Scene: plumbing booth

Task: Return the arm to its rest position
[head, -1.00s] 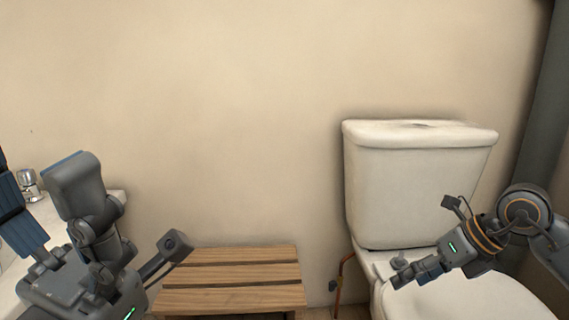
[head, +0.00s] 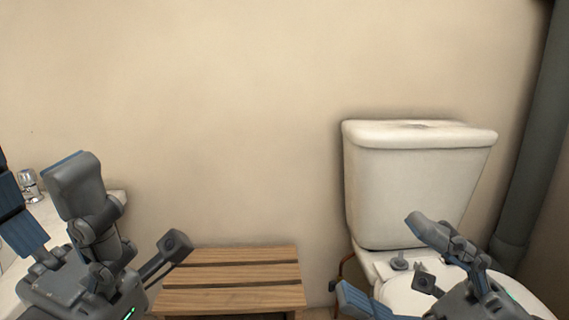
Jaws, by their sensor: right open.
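My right gripper (head: 377,253) is at the lower right, in front of the toilet. Its two fingers are spread wide with nothing between them. One grey finger overlaps the toilet bowl area and the other, with a blue pad, points toward the lower left. My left gripper (head: 37,168) is at the lower left, its two fingers pointing up and spread apart. I see nothing held in it. The upper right arm is out of view.
The white toilet (head: 415,185) stands at the right, close behind my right gripper. A slatted wooden bench (head: 230,280) is low in the middle. A white basin with a tap (head: 28,185) is at the left. A grey pipe (head: 535,150) runs down the right. The wall ahead is bare.

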